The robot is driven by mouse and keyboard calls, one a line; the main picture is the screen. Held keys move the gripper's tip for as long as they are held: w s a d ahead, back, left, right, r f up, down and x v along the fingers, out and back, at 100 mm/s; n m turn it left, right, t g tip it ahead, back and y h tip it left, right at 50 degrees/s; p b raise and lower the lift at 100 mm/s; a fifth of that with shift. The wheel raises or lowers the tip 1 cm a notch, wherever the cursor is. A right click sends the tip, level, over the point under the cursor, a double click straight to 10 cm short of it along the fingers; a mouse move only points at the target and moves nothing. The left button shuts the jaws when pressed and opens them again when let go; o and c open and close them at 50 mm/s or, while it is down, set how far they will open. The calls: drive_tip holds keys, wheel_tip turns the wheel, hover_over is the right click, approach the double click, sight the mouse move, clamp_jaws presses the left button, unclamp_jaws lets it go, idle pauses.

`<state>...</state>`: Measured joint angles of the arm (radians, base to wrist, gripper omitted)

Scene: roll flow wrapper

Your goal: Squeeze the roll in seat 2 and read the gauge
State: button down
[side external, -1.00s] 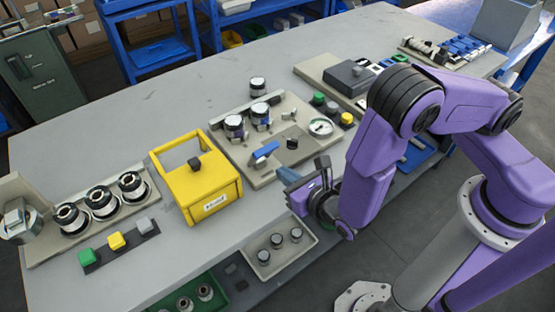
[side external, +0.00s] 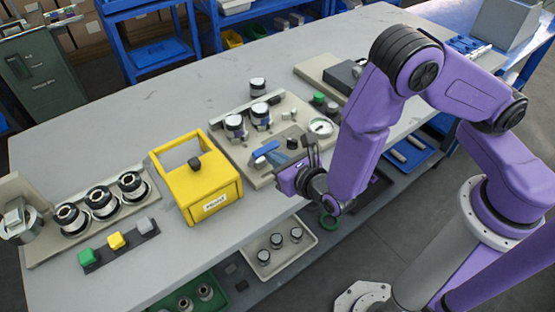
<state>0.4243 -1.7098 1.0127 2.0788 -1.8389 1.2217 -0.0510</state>
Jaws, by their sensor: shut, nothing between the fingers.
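Three dark-ringed rolls sit in a row of seats on a beige rack (side external: 48,246) at the left: a near-left roll (side external: 68,217), a middle roll (side external: 101,201) and a far-right roll (side external: 132,186). No seat number is legible. A round white-faced gauge (side external: 321,127) stands on a beige base plate (side external: 228,148); its reading is too small to tell. Two more rolls, one at left (side external: 235,127) and one at right (side external: 260,114), stand on this plate. My gripper (side external: 304,158) is shut and empty at the plate's front edge, partly hiding the parts there.
A blue-handled lever (side external: 266,149) is left of my gripper. A tray (side external: 261,258) of small rolls sits below the table's front edge.

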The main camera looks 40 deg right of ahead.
sight(265, 146)
drive_tip(key=shift+w+r+g, duration=0.95)
drive_tip(key=shift+w+g, duration=0.05)
drive_tip(key=shift+g, duration=0.2)
drive_tip(key=w+g, duration=0.1)
drive_tip(key=w+r+g, duration=0.1)
drive_tip(key=shift+w+g, duration=0.2)
drive_tip(key=shift+g, duration=0.2)
drive_tip(key=shift+w+r+g, duration=0.1)
drive_tip(key=shift+w+g, duration=0.2)
drive_tip(key=shift+w+r, duration=0.2)
drive_tip(key=shift+w, duration=1.75)
drive_tip(key=s+r, duration=0.1)
drive_tip(key=s, duration=0.1)
drive_tip(key=s+r, duration=0.1)
drive_tip(key=s, duration=0.1)
drive_tip(key=shift+r, duration=0.15)
drive_tip(key=s+r, duration=0.3)
drive_tip(key=r, duration=0.5)
drive_tip(key=shift+s+r, duration=0.2)
drive_tip(key=shift+s, duration=0.1)
